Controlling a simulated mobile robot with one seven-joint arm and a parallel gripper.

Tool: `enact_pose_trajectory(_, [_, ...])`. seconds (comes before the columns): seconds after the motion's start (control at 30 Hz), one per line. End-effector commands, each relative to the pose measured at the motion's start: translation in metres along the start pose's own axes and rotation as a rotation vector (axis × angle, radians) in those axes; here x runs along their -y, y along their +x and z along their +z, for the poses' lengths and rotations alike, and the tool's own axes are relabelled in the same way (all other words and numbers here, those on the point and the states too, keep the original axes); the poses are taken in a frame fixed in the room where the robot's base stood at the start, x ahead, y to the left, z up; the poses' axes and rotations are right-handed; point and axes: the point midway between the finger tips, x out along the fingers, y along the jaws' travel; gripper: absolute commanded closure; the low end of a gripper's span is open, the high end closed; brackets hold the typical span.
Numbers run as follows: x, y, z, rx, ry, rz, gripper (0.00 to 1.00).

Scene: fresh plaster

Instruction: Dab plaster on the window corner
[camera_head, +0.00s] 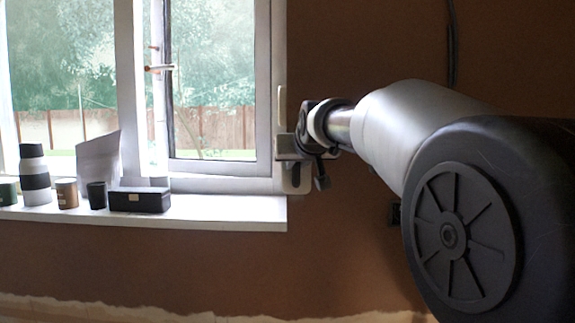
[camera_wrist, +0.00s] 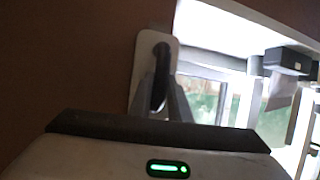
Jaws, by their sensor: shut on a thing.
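The window (camera_head: 215,100) fills the left of the head view. Its lower right corner (camera_head: 268,185) meets the white sill (camera_head: 240,210). My gripper (camera_head: 306,155) is just right of that corner, in front of the brown wall. It is shut on a pale, flat tool with a dark handle (camera_head: 303,182), which looks like a small plastering float. In the wrist view my gripper (camera_wrist: 165,98) holds the tool (camera_wrist: 139,72) beside the sill and window. Whether the tool touches the wall or frame cannot be told. No plaster can be made out on it.
On the sill stand a black box (camera_head: 140,199), small dark and brown cups (camera_head: 67,193), a striped bottle (camera_head: 35,175) and a white paper (camera_head: 97,160). The sill's right end is clear. A dark cable (camera_head: 452,45) runs down the wall at upper right.

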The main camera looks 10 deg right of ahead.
Motion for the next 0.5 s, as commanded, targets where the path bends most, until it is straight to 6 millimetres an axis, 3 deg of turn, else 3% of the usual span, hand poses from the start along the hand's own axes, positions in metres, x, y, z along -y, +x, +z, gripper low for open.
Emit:
enact_pose_trajectory(0.1, [0.0, -0.007, -0.015, -0.002, 0.0, 0.0, 1.0])
enact_pose_trajectory(0.5, [0.0, -0.014, -0.033, -0.002, 0.0, 0.0, 1.0])
